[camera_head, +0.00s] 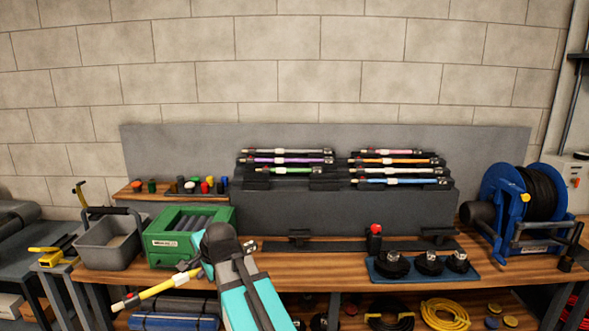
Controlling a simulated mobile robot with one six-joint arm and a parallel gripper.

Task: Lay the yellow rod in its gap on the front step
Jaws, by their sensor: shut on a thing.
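My gripper (203,268) is shut on the yellow rod (160,289), held tilted in front of the bench at the left, low end to the left. The rod has a white band and a dark fitting; my arm hides part of it. The dark grey stepped rack (345,208) stands on the bench, behind and right of my gripper. Its left side bears grey, purple and green rods. Its right side bears pink, orange and blue (400,181) rods. Bare dark cradles (325,183) show left of the blue rod, below the green rod (293,170).
A green crate (163,248) and grey bin (100,240) stand left of my gripper. A low dark bar (345,246) with supports lies before the rack. A blue mat (390,277) with black round brushes and a blue hose reel (505,205) stand right.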

